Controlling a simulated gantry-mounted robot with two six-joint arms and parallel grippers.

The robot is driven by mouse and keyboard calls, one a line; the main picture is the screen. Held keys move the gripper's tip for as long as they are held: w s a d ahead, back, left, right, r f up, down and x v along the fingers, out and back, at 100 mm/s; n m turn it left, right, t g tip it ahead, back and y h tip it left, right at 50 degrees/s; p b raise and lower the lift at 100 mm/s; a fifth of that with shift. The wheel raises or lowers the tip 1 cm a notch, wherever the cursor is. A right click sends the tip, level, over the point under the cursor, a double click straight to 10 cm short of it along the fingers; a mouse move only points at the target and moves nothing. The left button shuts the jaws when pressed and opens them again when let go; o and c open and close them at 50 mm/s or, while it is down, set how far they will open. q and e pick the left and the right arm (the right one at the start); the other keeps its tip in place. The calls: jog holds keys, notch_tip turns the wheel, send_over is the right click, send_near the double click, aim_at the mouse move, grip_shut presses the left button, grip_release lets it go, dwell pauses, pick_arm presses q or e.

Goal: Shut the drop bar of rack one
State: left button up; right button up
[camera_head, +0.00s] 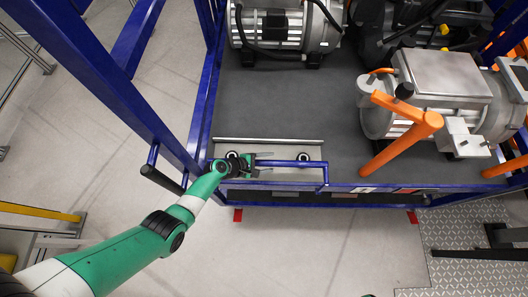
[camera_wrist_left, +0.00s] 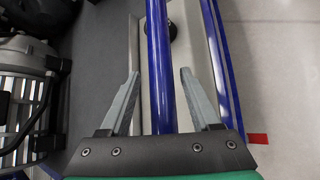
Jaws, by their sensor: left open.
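The blue drop bar (camera_head: 295,163) lies along the front edge of the blue rack (camera_head: 205,105), over a light plate with dark round holes. Its right end bends down toward the front rail. My left gripper (camera_head: 262,162) is open at the left part of the bar. In the left wrist view, the bar (camera_wrist_left: 160,45) runs between the two spread fingers of the gripper (camera_wrist_left: 160,75), with gaps on both sides. I cannot tell how far it lies below the fingertips.
Grey drive units (camera_head: 440,85) and a motor (camera_head: 285,25) stand on the rack's dark floor. An orange bar (camera_head: 405,140) with a black knob stands slanted at the right. A black-handled blue lever (camera_head: 160,178) sticks out at left. The floor in front is clear.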

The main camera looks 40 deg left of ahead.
pick_arm(q)
jog(key=p+v, duration=0.5)
jog(key=v, duration=0.6)
jog(key=shift+r, duration=0.2)
jog(key=shift+s, duration=0.1)
